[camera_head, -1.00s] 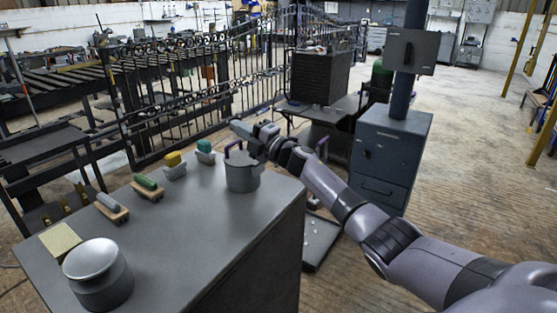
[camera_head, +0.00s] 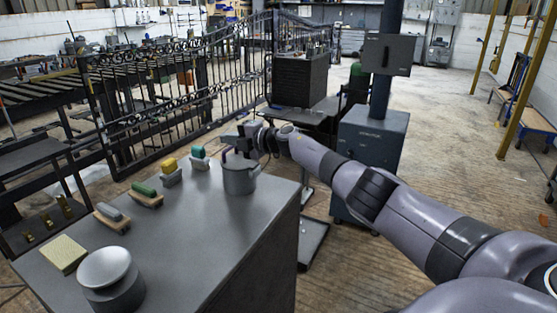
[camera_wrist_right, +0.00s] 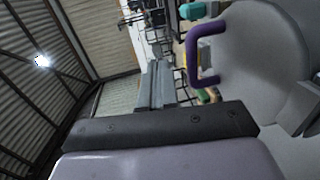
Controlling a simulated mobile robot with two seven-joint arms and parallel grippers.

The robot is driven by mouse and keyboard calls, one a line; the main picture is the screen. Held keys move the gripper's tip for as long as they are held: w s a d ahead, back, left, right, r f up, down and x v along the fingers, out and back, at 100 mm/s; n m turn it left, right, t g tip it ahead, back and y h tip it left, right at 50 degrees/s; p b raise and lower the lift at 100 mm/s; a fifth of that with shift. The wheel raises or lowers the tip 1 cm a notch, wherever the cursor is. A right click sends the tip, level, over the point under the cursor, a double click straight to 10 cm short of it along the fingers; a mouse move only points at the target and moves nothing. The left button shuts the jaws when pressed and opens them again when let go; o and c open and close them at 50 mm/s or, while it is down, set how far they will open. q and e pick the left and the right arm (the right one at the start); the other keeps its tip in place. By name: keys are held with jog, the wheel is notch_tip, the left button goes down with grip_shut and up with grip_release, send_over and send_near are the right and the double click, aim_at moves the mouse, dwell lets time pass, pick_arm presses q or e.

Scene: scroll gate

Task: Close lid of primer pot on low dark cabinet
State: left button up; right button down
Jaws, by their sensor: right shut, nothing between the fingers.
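The primer pot (camera_head: 240,180), a grey round pot, stands at the far right end of the low dark cabinet (camera_head: 205,235). A purple handle (camera_head: 226,153) stands up at its top. In the right wrist view the purple handle (camera_wrist_right: 193,52) rises from a grey round surface, probably the lid (camera_wrist_right: 262,50). I cannot tell whether the lid lies fully shut. My right gripper (camera_head: 230,140) is shut and empty, just above and behind the pot's top, close to the handle; contact cannot be made out. My left gripper is not in view.
A yellow sponge block (camera_head: 63,254) and several brushes (camera_head: 146,194) line the left edge. A metal gate (camera_head: 160,110) stands behind. The cabinet's middle top is clear.

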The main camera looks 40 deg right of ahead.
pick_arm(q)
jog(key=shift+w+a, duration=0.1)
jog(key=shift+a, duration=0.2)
pick_arm(e)
jog(key=shift+w+f, duration=0.1)
jog(key=shift+w, duration=0.05)
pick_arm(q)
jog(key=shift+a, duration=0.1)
pick_arm(e)
jog(key=shift+a, duration=0.1)
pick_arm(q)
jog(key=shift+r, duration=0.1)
pick_arm(e)
notch_tip(320, 180, up, 4)
jog(key=p, duration=0.5)
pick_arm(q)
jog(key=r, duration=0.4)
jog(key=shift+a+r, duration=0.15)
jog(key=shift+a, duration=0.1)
pick_arm(e)
notch_tip(320, 180, up, 10)
send_over(233, 160)
jog(key=s, duration=0.2)
jog(key=shift+d+f, duration=0.15)
jog(key=shift+d, duration=0.05)
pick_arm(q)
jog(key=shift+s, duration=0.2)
pick_arm(e)
jog(key=shift+s+f, duration=0.1)
